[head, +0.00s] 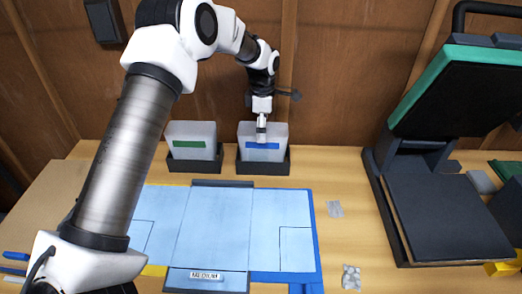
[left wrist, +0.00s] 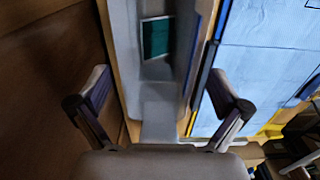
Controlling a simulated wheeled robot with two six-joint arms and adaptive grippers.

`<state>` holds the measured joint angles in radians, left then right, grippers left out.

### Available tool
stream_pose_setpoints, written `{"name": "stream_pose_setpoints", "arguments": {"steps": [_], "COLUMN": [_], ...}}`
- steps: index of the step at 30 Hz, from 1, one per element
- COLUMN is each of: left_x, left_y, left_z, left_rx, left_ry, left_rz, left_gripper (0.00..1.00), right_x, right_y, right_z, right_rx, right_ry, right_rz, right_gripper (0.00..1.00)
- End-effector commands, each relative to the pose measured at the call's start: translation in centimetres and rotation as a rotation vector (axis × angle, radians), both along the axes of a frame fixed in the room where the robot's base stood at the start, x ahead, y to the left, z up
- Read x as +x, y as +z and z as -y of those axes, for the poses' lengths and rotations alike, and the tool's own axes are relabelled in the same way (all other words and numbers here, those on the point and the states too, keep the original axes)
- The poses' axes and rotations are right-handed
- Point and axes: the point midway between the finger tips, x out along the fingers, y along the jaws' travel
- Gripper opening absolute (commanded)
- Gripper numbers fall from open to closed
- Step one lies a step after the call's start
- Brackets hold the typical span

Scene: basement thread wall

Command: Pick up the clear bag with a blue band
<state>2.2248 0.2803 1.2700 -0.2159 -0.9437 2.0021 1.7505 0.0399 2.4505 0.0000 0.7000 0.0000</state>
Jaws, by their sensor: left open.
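The clear bag with a blue band (head: 276,134) stands upright in a dark tray (head: 264,167) at the back of the table, against the wooden wall. My left gripper (head: 262,124) reaches down to this bag from above and covers part of it. In the left wrist view my left gripper (left wrist: 158,75) is open, its two fingers wide apart, with pale grey surfaces between them. Contact with the bag cannot be told. A similar bag with a green band (head: 190,139) stands to the left; its green band (left wrist: 155,38) shows in the left wrist view. My right gripper is not in view.
The green-band bag has its own dark tray (head: 194,165). A light blue mat (head: 232,222) lies in front of the trays. A black and green press (head: 440,150) stands at right. Two small clear packets (head: 335,209) (head: 351,278) lie between mat and press.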

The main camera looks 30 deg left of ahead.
Motion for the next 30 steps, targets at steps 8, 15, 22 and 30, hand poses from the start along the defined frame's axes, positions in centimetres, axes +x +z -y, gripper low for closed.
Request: {"name": "stream_pose_setpoints", "arguments": {"steps": [8, 15, 22, 30], "left_x": [0.0, 0.0, 0.0, 0.0], "left_y": [-3.8, -3.8, -3.9, -3.4], "left_z": [0.1, 0.1, 0.1, 0.1], "left_rx": [0.0, 0.0, 0.0, 0.0], "left_ry": [0.0, 0.0, -0.001, -0.001], "left_rz": [-0.002, -0.001, -0.002, -0.002], "left_gripper": [1.0, 0.72, 0.49, 0.49], "right_x": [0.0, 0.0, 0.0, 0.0], "right_y": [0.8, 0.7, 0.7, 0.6], "right_z": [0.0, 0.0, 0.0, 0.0], "right_rx": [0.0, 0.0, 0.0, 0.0], "right_ry": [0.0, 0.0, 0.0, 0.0], "right_rz": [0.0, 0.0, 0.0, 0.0], "right_gripper": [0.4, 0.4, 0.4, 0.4]}}
